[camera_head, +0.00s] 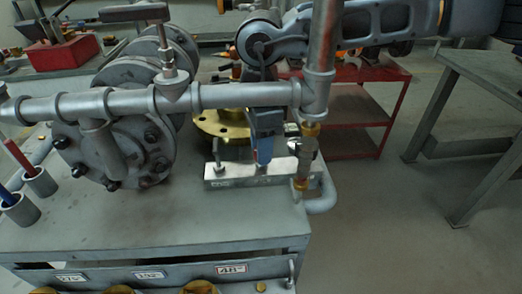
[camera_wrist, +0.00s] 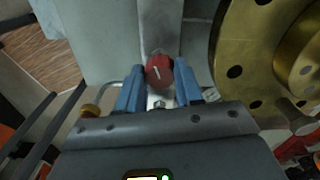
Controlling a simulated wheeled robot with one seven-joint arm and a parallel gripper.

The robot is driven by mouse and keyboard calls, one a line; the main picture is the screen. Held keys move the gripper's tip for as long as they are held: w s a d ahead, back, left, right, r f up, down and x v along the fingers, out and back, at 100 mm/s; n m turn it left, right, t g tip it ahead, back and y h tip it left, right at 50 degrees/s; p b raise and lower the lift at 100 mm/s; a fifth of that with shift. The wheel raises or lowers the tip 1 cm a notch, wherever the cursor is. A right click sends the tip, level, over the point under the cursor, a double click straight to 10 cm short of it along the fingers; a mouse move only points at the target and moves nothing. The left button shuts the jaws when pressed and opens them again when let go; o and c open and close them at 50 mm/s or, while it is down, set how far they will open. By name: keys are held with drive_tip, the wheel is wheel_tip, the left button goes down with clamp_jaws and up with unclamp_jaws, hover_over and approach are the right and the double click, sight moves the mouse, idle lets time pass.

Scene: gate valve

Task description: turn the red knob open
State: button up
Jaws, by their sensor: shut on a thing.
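The red knob (camera_wrist: 158,72) shows in the wrist view, round, with a short white mark on its face that points up and slightly left. My gripper (camera_wrist: 159,67) has one blue finger on each side of the knob and is shut on it. In the head view my gripper (camera_head: 264,158) reaches down behind the grey pipe, just above a metal block (camera_head: 222,181) on the bench. The knob is hidden there by the pipe and the fingers.
A horizontal grey pipe (camera_head: 240,96) and an upright pipe (camera_head: 320,60) stand close in front of my gripper. A large flanged valve (camera_head: 125,145) is at left. A brass flange (camera_wrist: 235,75) lies close to the right finger. A red cart (camera_head: 345,143) stands behind.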

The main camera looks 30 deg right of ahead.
drive_tip(key=n+b, duration=0.2)
drive_tip(key=n, duration=0.1)
drive_tip(key=shift+f+n, duration=0.15)
drive_tip(key=shift+n, duration=0.15)
drive_tip(key=n+b, duration=0.1)
drive_tip(key=n, duration=0.2)
drive_tip(key=shift+n, duration=0.3)
drive_tip(key=n+b, duration=0.1)
drive_tip(key=n, duration=0.5)
drive_tip(key=shift+n+b, duration=0.3)
drive_tip(key=o, duration=1)
drive_tip(key=shift+o, duration=0.2)
